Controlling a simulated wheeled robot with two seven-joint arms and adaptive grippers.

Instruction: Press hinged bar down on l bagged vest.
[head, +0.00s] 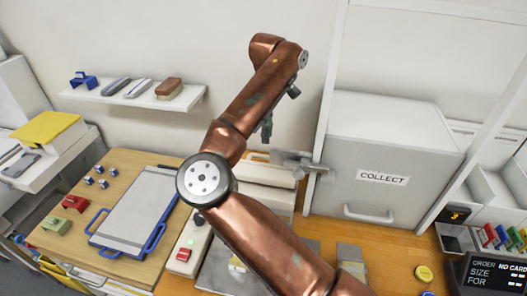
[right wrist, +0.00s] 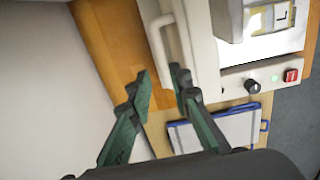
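The sealer has a cream hinged bar (head: 268,173), partly hidden behind my right arm in the head view. In the right wrist view the bar's pale handle (right wrist: 159,38) lies just ahead of my fingertips. My right gripper (head: 280,114) is above and behind the sealer. In the right wrist view its green fingers (right wrist: 160,82) are spread and empty, apart from the handle. A bagged vest labelled L (right wrist: 272,18) lies on the sealer's pale plate. In the head view its yellowish label (head: 238,265) shows beside my forearm. My left gripper is not in view.
A grey COLLECT cabinet (head: 390,150) stands at the right. A clipboard with blue edges (head: 135,210) lies on the wooden table at the left. A red switch (head: 183,255) is on the sealer's front end. A wall shelf (head: 140,97) holds several items. Another bag (head: 350,257) lies right of my forearm.

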